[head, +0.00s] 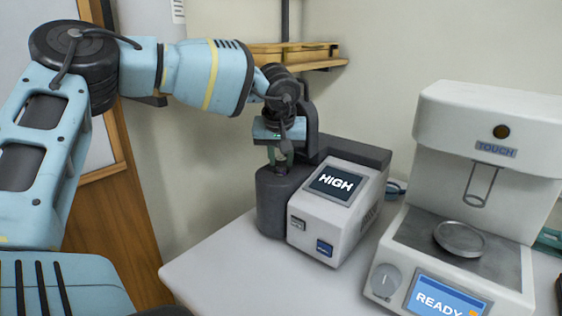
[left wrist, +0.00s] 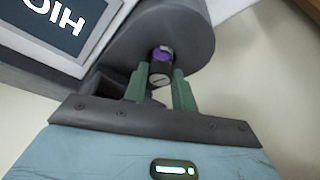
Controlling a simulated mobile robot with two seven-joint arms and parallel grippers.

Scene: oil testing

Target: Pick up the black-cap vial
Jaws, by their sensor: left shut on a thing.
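The black-cap vial (left wrist: 160,70) is between the green fingers of my left gripper (left wrist: 159,83) in the left wrist view. Its dark cap shows, with a purple part behind it. It is at the dark round holder (left wrist: 190,25) on the side of the tester; I cannot tell whether it is still seated there. In the head view my left gripper (head: 281,160) points down over this holder (head: 271,208), shut on the vial, which is mostly hidden. My right gripper is not in view.
The white tester (head: 340,225) has a screen reading HIGH. To its right stands a white machine (head: 495,130) marked TOUCH and READY, with a round metal dish (head: 460,238). The white table (head: 225,265) is bare at front left. A wooden shelf (head: 320,64) is on the wall behind.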

